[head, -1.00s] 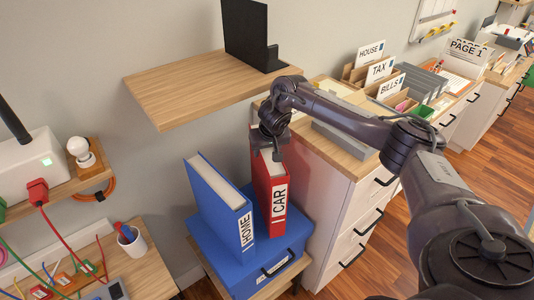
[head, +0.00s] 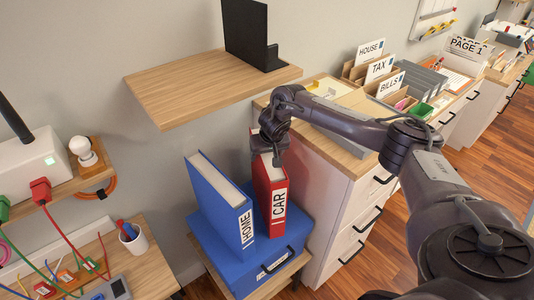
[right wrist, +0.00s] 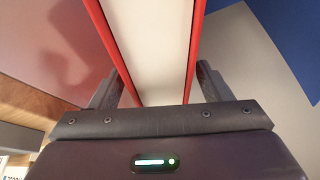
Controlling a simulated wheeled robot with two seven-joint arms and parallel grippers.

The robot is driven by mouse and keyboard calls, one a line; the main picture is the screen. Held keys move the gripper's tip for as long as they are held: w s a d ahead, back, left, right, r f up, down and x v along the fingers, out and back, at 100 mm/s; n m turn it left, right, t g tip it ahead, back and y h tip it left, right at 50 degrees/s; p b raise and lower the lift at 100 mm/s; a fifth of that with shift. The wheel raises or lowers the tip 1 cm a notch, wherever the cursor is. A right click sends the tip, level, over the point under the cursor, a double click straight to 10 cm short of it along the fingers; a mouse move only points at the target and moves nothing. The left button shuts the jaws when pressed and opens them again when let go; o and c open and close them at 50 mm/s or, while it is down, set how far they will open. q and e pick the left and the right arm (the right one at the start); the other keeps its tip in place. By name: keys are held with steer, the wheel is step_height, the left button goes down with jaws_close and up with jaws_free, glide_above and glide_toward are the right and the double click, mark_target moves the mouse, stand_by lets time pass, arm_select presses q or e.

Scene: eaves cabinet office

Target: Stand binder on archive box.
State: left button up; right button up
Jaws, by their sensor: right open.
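A red binder labelled CAR (head: 270,198) stands upright on the blue archive box (head: 222,262). A blue binder labelled HOME (head: 220,208) stands beside it on the left, on the same box. My right gripper (head: 272,158) is at the top of the red binder. In the right wrist view, the gripper's two fingers (right wrist: 158,88) sit on either side of the red binder (right wrist: 146,45), open, with a small gap visible near the right finger. My left gripper is not in the pictures.
A wooden shelf (head: 200,88) with a black bookend (head: 250,38) hangs above the box. A white drawer cabinet (head: 340,200) stands close on the right. A small desk with a pen cup (head: 133,238) and cables is on the left.

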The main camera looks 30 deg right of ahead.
steer(key=shift+r, duration=0.15)
steer(key=b+v, duration=0.1)
steer(key=v, duration=0.8)
steer(key=shift+p+v, duration=0.4)
steer(key=shift+v, duration=0.45)
steer(key=shift+s+r, duration=0.35)
steer(key=shift+r, duration=0.2)
steer(key=shift+f, duration=0.1)
